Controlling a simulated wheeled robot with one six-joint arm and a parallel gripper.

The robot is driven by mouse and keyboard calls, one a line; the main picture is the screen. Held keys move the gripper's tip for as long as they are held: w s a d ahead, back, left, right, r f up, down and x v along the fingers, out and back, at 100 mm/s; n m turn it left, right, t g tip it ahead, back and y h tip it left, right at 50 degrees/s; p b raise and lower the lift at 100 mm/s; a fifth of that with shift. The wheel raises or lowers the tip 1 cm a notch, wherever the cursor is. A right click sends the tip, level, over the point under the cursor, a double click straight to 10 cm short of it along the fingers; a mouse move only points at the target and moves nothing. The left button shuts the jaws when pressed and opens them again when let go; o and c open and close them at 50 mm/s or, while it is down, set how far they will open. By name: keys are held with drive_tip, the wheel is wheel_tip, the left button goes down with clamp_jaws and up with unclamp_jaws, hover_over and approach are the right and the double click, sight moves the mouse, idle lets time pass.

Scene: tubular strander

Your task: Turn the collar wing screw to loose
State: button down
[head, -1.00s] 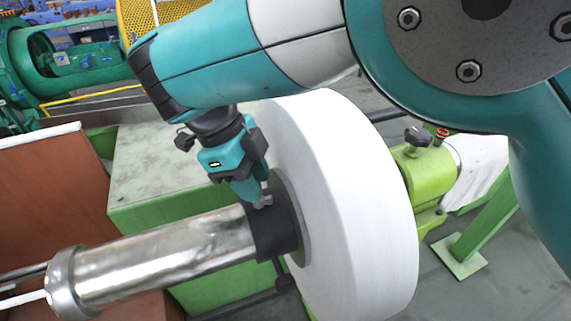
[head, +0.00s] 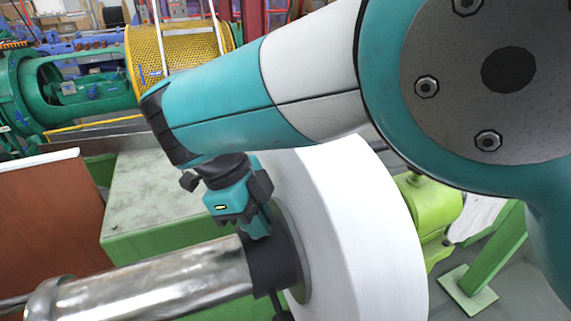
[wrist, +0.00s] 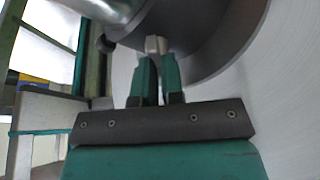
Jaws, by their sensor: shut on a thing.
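The black collar (head: 271,266) sits around the shiny metal shaft (head: 165,283), against the hub of the big white reel (head: 365,225). In the wrist view the dark collar (wrist: 190,22) is above the fingertips. The collar wing screw (wrist: 156,43) shows there as a small pale metal piece at the fingertips. My gripper (head: 258,229) comes down on the top of the collar. In the wrist view my gripper (wrist: 157,62) has its two green fingers close together, shut on the wing screw. In the head view the fingers and collar top hide the screw.
The white reel stands close to the right of my gripper. A light green housing (head: 428,215) is behind it. A green-sided bench with a grey top (head: 150,195) lies behind the shaft. A brown panel (head: 45,225) stands at left. A yellow mesh guard (head: 180,55) is farther back.

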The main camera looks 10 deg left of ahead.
drive_tip(key=n+t, duration=0.1)
drive_tip(key=n, duration=0.2)
drive_tip(key=shift+p, duration=0.3)
drive_tip(key=n+t, duration=0.1)
drive_tip(key=n, duration=0.1)
drive_tip(key=shift+n, duration=0.4)
drive_tip(key=n+b, duration=0.1)
drive_tip(key=n+t+y+b, duration=0.1)
drive_tip(key=n, duration=0.1)
drive_tip(key=shift+w+a+f+n, duration=0.1)
drive_tip(key=shift+w+n, duration=0.05)
drive_tip(key=shift+n, duration=0.15)
drive_tip(key=n+t+y+b, duration=0.1)
drive_tip(key=n+b, duration=0.1)
drive_tip(key=n, duration=0.1)
drive_tip(key=shift+n, duration=0.3)
drive_tip(key=n+t+y+b, duration=0.1)
drive_tip(key=n+y+b, duration=0.1)
drive_tip(key=n, duration=0.2)
drive_tip(key=shift+a+n, duration=0.1)
drive_tip(key=shift+n, duration=0.2)
drive_tip(key=n+y+b, duration=0.1)
drive_tip(key=n, duration=0.4)
drive_tip(key=shift+a+y+b, duration=0.1)
drive_tip(key=shift+y+b, duration=0.25)
drive_tip(key=shift+y, duration=0.05)
